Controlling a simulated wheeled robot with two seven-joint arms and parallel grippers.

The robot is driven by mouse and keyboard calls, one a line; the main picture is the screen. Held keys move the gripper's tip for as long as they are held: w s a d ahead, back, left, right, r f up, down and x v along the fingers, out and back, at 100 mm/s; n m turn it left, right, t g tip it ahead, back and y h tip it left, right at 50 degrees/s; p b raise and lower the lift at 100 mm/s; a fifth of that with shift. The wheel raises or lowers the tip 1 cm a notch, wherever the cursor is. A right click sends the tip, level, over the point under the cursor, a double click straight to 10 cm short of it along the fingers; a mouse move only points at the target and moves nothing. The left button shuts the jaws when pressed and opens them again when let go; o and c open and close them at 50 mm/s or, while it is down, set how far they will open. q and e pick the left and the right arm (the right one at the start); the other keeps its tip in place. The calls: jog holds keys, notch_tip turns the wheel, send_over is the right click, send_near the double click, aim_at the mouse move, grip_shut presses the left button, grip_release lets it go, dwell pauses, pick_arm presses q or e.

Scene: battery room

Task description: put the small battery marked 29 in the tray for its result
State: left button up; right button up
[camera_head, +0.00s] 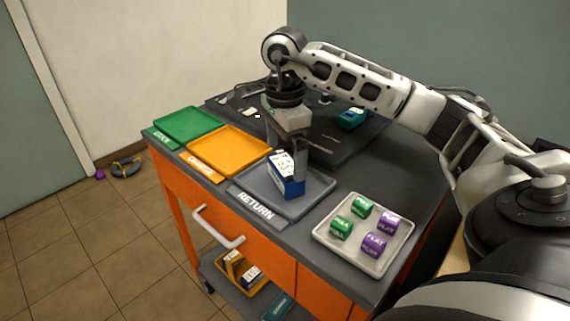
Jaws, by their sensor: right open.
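A small blue battery with a white label (291,190) stands in the grey tray marked RETURN (321,187). Its number is too small to read. My right gripper (287,165) points down right at the battery's top. It is open, with a finger beside the battery; I cannot tell whether it touches. To the left are the orange tray (232,143), whose label seems to read CHARGE, and the green tray (190,118), whose label is hard to read. My left gripper is out of view.
A pale tray (338,254) with green and purple labelled blocks stands at the right front. A teal battery (352,118) lies near the dark equipment (340,144) at the back. A drawer handle (217,228) juts from the front. The green and orange trays look empty.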

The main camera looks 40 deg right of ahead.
aim_at(285, 164)
notch_tip(285, 164, up, 8)
jog(key=p, duration=0.1)
dwell(0.6)
